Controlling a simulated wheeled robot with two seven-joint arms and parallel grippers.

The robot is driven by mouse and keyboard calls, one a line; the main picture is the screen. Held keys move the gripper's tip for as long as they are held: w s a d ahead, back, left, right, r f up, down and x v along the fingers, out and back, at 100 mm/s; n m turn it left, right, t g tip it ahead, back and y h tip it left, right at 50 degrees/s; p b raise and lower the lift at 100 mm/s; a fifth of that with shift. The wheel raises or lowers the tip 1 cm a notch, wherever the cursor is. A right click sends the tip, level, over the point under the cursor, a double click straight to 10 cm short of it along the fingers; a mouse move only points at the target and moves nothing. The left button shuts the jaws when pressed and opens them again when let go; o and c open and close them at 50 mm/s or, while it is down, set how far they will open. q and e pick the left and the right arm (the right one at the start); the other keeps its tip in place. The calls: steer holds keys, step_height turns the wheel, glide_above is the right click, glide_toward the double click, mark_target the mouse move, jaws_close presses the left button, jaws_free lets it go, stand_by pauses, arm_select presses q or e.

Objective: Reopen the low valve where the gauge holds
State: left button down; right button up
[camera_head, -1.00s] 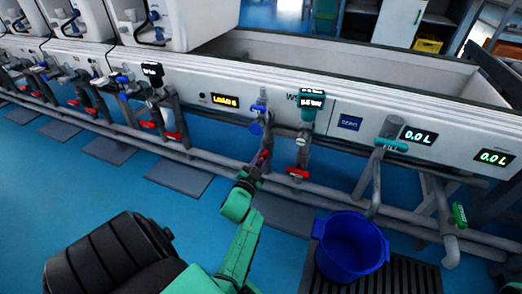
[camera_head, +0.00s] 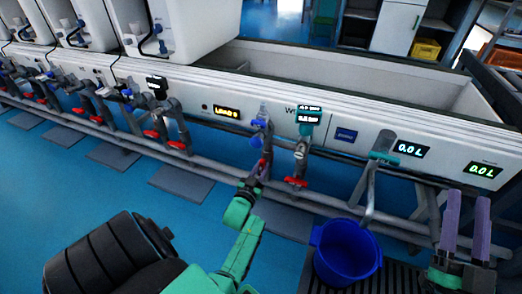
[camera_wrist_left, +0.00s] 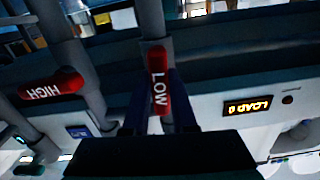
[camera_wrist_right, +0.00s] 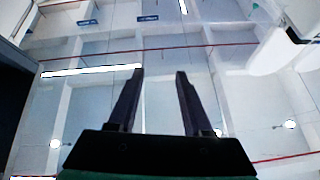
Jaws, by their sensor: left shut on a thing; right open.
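The low valve's red handle (camera_wrist_left: 158,78), marked LOW, fills the middle of the left wrist view. My left gripper (camera_wrist_left: 157,118) is shut on it, one finger on each side. In the head view my left gripper (camera_head: 260,172) reaches the pipe under the blue-handled fitting and mostly hides this handle. The red HIGH handle (camera_wrist_left: 50,87) is on the neighbouring pipe, also seen in the head view (camera_head: 296,182). A teal digital gauge (camera_head: 308,116) tops that pipe; its reading is too small to make out. My right gripper (camera_head: 466,205) is open and empty at the right.
A blue bucket (camera_head: 346,252) stands on a floor grate below a teal-handled spout (camera_head: 383,157). Two displays (camera_head: 411,149) read 0.0 L, and an orange display (camera_head: 226,113) reads LOAD. More valves and pipes line the bench leftward.

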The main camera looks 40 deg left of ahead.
arm_select(q)
steer(key=shift+a+n+p, duration=0.15)
steer(key=shift+n+p, duration=0.15)
steer(key=shift+n, duration=0.2)
arm_select(e)
step_height(320, 180, down, 9)
steer(key=a+g, duration=0.1)
steer(key=g, duration=0.2)
steer(key=shift+s+a+m+h, duration=0.2)
steer(key=shift+a+m+h, duration=0.1)
steer(key=shift+h, duration=0.1)
arm_select(q)
steer(key=c, duration=0.7)
jaws_free()
steer(key=shift+s, duration=0.1)
